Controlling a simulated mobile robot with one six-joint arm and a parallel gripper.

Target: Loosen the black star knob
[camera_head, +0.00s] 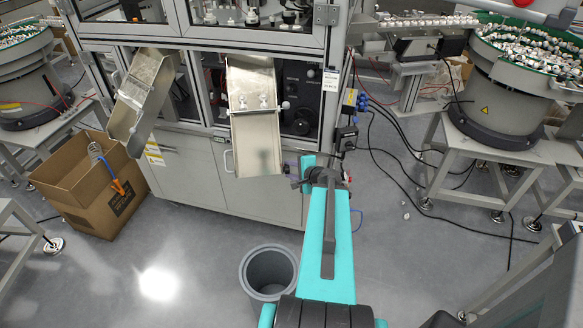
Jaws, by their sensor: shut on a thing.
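My gripper (312,177) is at the far end of my teal arm, low at the right front corner of the machine cabinet. It is shut on a small dark part there, which fits the black star knob. The knob is mostly hidden behind my gripper and arm, so its star shape and how far it is turned cannot be made out.
Two metal chutes (254,150) (142,95) slope from the cabinet (205,170), left of my gripper. A grey bin (268,275) stands beside my arm, and a cardboard box (90,190) at left. Cables (385,150) lie right of the corner. The floor at front left is clear.

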